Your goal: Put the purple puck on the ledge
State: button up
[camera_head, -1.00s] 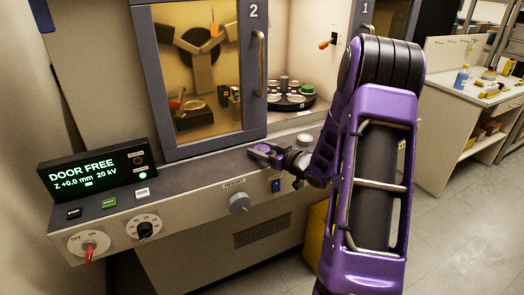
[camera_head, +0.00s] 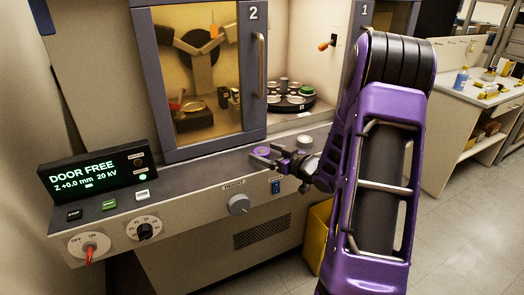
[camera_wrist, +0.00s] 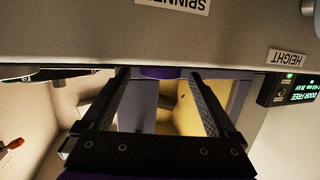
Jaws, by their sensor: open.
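The purple puck (camera_head: 262,151) sits on the machine's grey front ledge (camera_head: 212,166), below the windowed door. My gripper (camera_head: 268,154) is open, with its fingers around or just beside the puck. In the wrist view the puck (camera_wrist: 163,72) shows as a purple strip between the two separated fingertips (camera_wrist: 158,74), with a visible gap on each side. Its lower part and exact contact with the ledge are hard to make out.
Door 2 (camera_head: 255,110) is closed on the left. The opening to its right shows a dark carousel (camera_head: 290,103) with several round holders. A round pale disc (camera_head: 305,140) lies on the ledge right of my gripper. Knobs and a display (camera_head: 100,176) line the front.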

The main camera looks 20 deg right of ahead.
jog(key=v, duration=0.9)
jog(key=shift+s+r+p, duration=0.15)
jog(key=shift+s+p, duration=0.1)
jog(key=shift+p, duration=0.15)
